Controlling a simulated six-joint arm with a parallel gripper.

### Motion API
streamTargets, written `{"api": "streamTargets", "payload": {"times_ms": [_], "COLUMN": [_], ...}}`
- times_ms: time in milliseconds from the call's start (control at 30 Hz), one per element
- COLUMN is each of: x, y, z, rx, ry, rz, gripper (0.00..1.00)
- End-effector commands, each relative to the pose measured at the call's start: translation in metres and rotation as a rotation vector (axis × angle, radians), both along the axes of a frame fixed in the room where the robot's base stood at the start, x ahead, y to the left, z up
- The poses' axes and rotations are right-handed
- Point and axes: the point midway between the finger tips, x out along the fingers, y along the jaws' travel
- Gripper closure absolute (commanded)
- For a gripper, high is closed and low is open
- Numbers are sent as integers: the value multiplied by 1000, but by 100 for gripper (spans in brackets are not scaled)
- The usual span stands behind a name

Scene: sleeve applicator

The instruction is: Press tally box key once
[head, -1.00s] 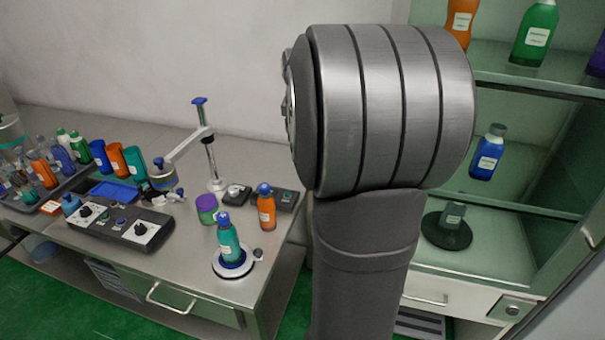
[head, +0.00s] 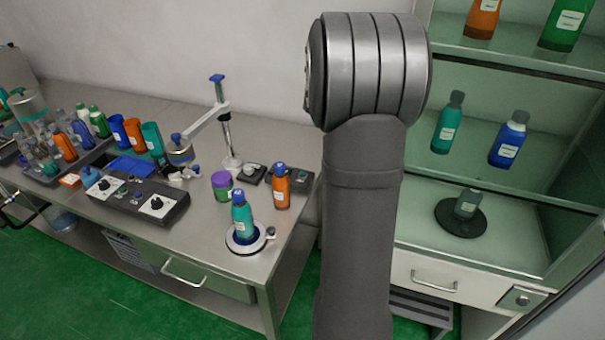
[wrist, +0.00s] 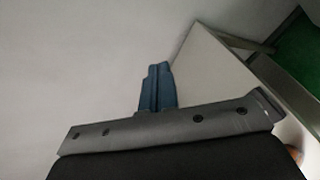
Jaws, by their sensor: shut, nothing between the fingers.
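Two small dark boxes stand at the back right of the bench. One dark box (head: 302,176), partly hidden behind an orange bottle, has a small teal patch on top. The other dark box (head: 251,173) carries a pale round part. Either could be the tally box; its key is too small to make out. My gripper (wrist: 157,72) shows in the wrist view with its blue fingers together and nothing between them. It is in front of a pale wall, away from the boxes. In the head view my arm shows, but the gripper does not.
An orange bottle (head: 281,188), a purple-lidded green jar (head: 222,184) and a teal bottle (head: 242,216) on a round stand (head: 268,236) crowd the bench's right end. A post with an arm (head: 224,120) rises behind. Shelves (head: 487,200) with bottles stand right.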

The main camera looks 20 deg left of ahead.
Motion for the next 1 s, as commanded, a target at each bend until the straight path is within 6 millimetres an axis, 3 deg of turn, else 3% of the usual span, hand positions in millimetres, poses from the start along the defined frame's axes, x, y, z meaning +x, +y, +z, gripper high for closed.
{"api": "streamTargets", "payload": {"times_ms": [300,600,800,1000], "x": [-12,-42,-52,-53], "y": [44,63,64,64], "z": [-58,-117,-135,-137], "rx": [-133,-248,-283,-288], "ry": [39,162,208,212], "rz": [325,564,623,630], "gripper": [100,100,100,100]}}
